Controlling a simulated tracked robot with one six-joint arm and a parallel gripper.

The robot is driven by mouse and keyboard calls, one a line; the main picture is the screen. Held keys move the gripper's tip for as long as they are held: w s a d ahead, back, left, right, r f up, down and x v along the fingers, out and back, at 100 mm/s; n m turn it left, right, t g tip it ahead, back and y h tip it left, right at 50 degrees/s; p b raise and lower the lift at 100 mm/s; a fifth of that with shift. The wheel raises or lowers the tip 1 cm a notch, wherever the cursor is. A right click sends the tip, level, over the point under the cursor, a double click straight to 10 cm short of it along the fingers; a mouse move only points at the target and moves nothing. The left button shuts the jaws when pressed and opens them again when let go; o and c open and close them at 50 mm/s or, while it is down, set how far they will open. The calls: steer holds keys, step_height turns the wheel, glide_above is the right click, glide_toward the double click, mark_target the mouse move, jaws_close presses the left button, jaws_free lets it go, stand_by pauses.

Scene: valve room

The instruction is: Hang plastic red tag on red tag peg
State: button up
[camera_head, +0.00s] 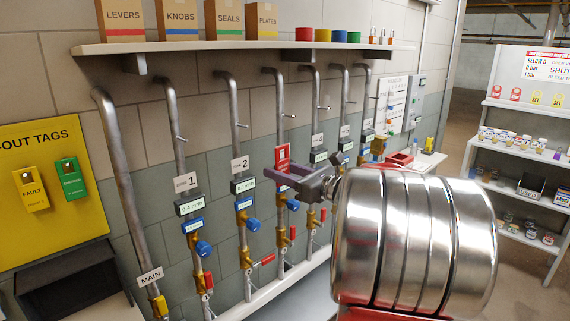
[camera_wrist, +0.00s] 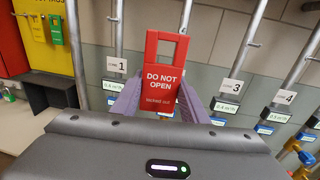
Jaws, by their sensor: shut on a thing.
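The red tag (camera_wrist: 164,97) reads "DO NOT OPEN" and "locked out", with a large opening in its upper part. It stands upright between the purple fingers of my gripper (camera_wrist: 160,104), which is shut on its lower part. In the head view the red tag (camera_head: 283,155) shows small, above my gripper (camera_head: 284,178), in front of the pipe wall. Short pegs stick out from the pipes, such as one peg (camera_head: 182,139) above the Zone 1 sign. No peg is marked red, so I cannot tell which is the red tag peg.
A yellow tag board (camera_head: 60,215) at the left holds a yellow tag (camera_head: 31,192) and a green tag (camera_head: 71,178). Pipes with blue knobs and red levers line the wall. A shelf (camera_head: 230,45) with boxes runs above. Storage shelves (camera_head: 520,140) stand right.

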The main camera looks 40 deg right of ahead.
steer(key=w+a+f+n+g+y, duration=0.2)
steer(key=a+f+n+y, duration=0.15)
steer(key=a+f, duration=0.6)
steer(key=w+a+f+n+g+y, duration=0.15)
steer(key=a+f+y, duration=0.25)
steer(key=a+f, duration=0.55)
steer(key=s+a+f+n+g+y, duration=0.2)
steer(key=a+f+n+g+y, duration=0.1)
steer(key=a+f, duration=1.2)
step_height(320, 180, down, 5)
steer(key=shift+a+r+n+g+y, duration=0.15)
steer(key=shift+a+n+g+y, duration=0.25)
steer(key=shift+n+y, duration=0.3)
